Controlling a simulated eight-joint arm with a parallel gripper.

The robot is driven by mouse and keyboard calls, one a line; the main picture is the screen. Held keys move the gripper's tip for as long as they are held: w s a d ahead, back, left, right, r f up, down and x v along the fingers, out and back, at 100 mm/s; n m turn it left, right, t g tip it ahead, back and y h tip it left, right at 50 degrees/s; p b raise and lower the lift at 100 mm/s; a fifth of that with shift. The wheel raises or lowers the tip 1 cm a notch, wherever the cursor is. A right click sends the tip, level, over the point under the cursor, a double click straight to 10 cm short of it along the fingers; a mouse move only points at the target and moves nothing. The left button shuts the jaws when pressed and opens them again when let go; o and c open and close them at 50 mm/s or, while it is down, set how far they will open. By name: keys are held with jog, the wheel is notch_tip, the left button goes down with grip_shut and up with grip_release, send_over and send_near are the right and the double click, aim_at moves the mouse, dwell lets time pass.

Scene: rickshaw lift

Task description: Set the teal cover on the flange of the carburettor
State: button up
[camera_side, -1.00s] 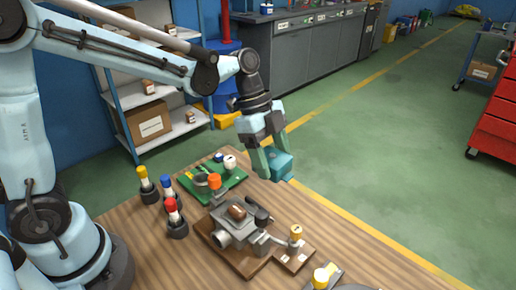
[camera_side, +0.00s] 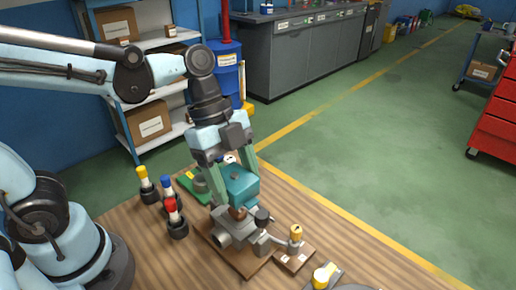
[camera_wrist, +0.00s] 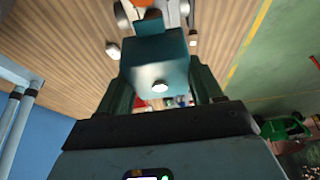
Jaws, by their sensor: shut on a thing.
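My gripper (camera_side: 228,179) is shut on the teal cover (camera_side: 240,187), a box-like block held between its two green fingers. In the side view the cover is just above and behind the grey carburettor (camera_side: 225,228), hiding part of its top. I cannot tell whether cover and carburettor touch. The carburettor stands on a wooden board (camera_side: 246,265). In the wrist view the cover (camera_wrist: 157,60) fills the middle between the fingers, and a grey part of the carburettor (camera_wrist: 123,15) shows beyond it. The flange is not clearly visible.
Red (camera_side: 173,210), blue and yellow-topped pieces in dark holders stand left of the carburettor. A green tray (camera_side: 190,185) lies behind, partly hidden by my gripper. A small yellow-topped post (camera_side: 296,235) stands on the board's right side.

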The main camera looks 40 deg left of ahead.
aim_at(240, 211)
jog(key=shift+f, duration=2.95)
jog(key=shift+f, duration=0.4)
jog(key=o, duration=1.2)
jog(key=shift+c, duration=0.2)
jog(key=shift+o, duration=0.4)
jog(key=shift+r, duration=3.5)
jog(key=shift+f, duration=0.1)
